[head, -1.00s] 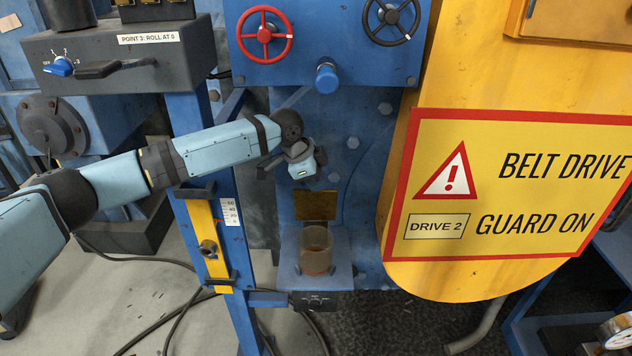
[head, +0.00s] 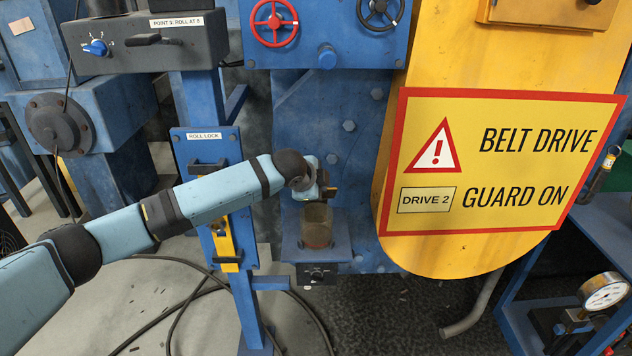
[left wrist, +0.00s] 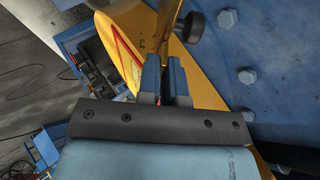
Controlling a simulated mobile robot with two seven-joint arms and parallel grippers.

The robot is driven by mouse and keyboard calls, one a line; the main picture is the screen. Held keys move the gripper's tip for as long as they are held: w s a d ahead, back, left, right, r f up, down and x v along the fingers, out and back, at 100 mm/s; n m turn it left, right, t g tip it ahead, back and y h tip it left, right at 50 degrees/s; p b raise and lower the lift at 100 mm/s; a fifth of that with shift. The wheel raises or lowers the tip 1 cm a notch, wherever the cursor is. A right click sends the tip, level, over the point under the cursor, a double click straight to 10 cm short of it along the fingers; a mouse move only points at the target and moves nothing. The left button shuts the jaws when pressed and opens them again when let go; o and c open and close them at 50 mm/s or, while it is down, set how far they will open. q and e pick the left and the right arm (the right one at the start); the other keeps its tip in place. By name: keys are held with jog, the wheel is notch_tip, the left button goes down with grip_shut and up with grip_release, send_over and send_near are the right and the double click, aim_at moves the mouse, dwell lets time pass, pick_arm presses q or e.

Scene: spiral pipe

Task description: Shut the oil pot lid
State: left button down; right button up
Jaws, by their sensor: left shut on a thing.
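The oil pot (head: 317,232) is a brownish see-through cup standing upright on a small blue shelf (head: 342,250) in the head view. My left gripper (head: 326,192) is just above the pot's rim. In the left wrist view my left gripper (left wrist: 163,78) has its blue fingers shut on the brass-coloured lid (left wrist: 170,32), a thin plate seen nearly edge-on. The lid is mostly hidden behind my gripper in the head view, so its exact tilt is hard to tell. My right gripper is in neither view.
The yellow belt drive guard (head: 440,255) stands close to the pot's right. The blue roll lock post (head: 205,148) is to its left, under my left arm. A red handwheel (head: 274,22) is above. Cables (head: 180,290) lie on the floor.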

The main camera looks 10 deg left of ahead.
pick_arm(q)
jog(key=s+d+f+m+t+b, duration=0.1)
jog(key=s+f+m+t+b, duration=0.1)
jog(key=s+f+t+b, duration=0.2)
jog(key=shift+s+f+t+b, duration=0.4)
jog(key=shift+f+t+b, duration=1.5)
jog(key=shift+f+b, duration=2.05)
pick_arm(e)
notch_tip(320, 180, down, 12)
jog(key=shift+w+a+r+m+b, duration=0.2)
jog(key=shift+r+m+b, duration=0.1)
jog(key=shift+b, duration=0.1)
pick_arm(q)
jog(key=shift+r, duration=0.35)
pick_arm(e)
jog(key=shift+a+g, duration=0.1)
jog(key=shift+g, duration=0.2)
pick_arm(q)
jog(key=c, duration=1.3)
grip_release()
jog(key=shift+w, duration=0.1)
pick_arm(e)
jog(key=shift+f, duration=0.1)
pick_arm(q)
jog(key=shift+r, duration=0.1)
jog(key=v, duration=1.4)
